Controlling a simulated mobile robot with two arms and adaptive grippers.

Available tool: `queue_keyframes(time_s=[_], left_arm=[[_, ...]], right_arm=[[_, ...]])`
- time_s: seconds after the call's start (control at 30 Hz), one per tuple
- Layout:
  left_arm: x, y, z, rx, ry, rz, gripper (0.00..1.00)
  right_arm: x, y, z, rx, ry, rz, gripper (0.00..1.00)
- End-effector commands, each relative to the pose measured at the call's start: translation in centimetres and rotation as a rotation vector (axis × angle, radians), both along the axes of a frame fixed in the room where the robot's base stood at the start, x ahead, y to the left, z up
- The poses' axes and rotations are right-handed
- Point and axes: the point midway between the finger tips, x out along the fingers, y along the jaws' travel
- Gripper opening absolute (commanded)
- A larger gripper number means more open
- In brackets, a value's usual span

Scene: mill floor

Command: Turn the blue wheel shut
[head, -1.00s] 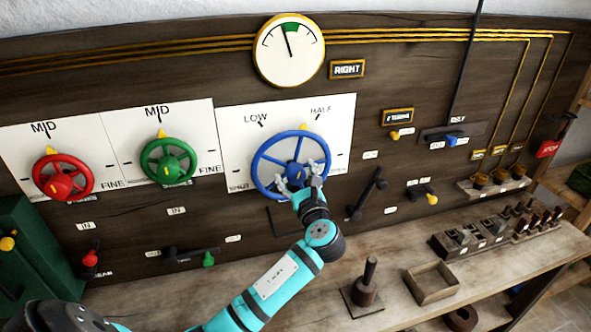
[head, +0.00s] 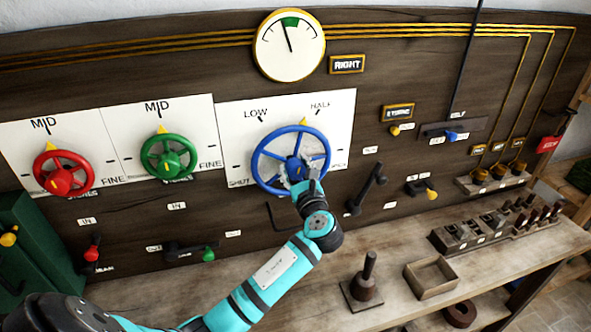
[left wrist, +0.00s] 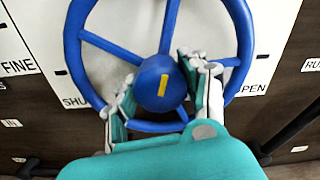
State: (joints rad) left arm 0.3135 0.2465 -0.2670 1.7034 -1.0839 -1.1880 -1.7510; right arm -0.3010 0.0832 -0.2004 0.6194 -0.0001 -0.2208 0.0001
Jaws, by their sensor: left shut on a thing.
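The blue wheel (head: 262,143) is mounted on a white plate marked SHUT, LOW, HALF and, in the left wrist view, OPEN. A yellow pointer (head: 304,121) at the wheel's top sits between LOW and HALF. My left gripper (head: 301,172) is at the wheel's centre. In the left wrist view its fingers (left wrist: 162,92) lie on either side of the blue hub (left wrist: 150,92), shut on it. The hub bears a yellow mark. My right gripper is not in view.
A red wheel (head: 84,165) and a green wheel (head: 146,150) are to the left. A round gauge (head: 290,60) hangs above. A black lever (head: 368,187) is close on the right. Below, the bench holds an open wooden box (head: 432,277) and a post on a base (head: 367,275).

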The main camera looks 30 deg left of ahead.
Motion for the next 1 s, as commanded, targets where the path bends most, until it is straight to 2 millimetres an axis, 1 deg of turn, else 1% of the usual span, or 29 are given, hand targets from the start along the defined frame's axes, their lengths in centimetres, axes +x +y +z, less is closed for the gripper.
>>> queue_keyframes(time_s=[0.17,0.37,0.67,1.0], left_arm=[[0.0,0.0,-0.1,-0.028,-0.032,0.000,0.12],[0.0,0.0,-0.2,-0.103,-0.120,0.000,0.12],[0.0,0.0,-0.3,-0.280,-0.327,0.001,0.12],[0.0,0.0,-0.4,-0.491,-0.575,0.001,0.12]], right_arm=[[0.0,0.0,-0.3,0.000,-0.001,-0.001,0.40],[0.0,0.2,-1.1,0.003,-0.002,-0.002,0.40],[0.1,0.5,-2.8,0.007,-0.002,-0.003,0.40],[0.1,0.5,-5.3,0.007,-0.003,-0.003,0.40]])
